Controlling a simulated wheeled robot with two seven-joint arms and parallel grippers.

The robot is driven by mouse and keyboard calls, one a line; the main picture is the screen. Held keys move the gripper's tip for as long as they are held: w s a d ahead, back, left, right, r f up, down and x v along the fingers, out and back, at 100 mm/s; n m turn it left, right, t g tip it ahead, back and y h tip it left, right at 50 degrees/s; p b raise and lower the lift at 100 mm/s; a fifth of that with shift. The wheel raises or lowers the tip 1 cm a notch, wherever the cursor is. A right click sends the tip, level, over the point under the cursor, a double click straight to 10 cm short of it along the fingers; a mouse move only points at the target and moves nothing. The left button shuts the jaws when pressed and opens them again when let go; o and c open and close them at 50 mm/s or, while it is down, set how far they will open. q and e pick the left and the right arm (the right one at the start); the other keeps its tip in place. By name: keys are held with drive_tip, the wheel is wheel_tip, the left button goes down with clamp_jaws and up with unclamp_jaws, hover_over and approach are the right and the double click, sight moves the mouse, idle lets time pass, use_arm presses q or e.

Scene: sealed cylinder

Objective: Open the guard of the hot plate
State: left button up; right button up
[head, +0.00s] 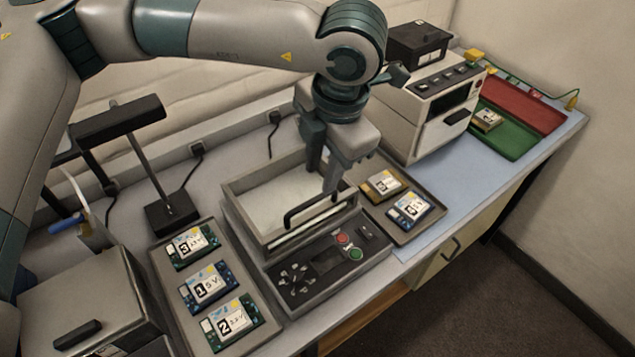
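The hot plate (320,281) stands in the middle of the bench, with a control panel of buttons along its front. Its guard (237,209) is a grey box-like frame around a pale flat surface and looks lowered. A black bar handle (296,217) runs along the guard's front. My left gripper (323,181) points down over the right part of the guard. Its two fingers look apart, with one fingertip overlapping the handle's right end in the picture. I cannot tell whether it touches the handle. My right gripper is not in view.
A tray (170,318) with several labelled circuit boards lies left of the hot plate, and another tray (425,229) with two boards lies right. A lamp-like stand (172,215) is behind left. A white instrument (415,125) stands behind right. The blue mat (445,195) has free room.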

sight(316, 198)
use_arm(q)
drive_tip(key=f, duration=0.2)
drive_tip(key=f+p, duration=0.1)
drive_tip(key=f, duration=0.1)
drive_tip(key=w+f+p, duration=0.1)
drive_tip(key=f, duration=0.1)
drive_tip(key=shift+a, duration=0.35)
drive_tip(key=shift+w+f, duration=0.1)
drive_tip(key=shift+f, duration=0.55)
drive_tip(key=shift+c, duration=0.6)
clamp_jaws()
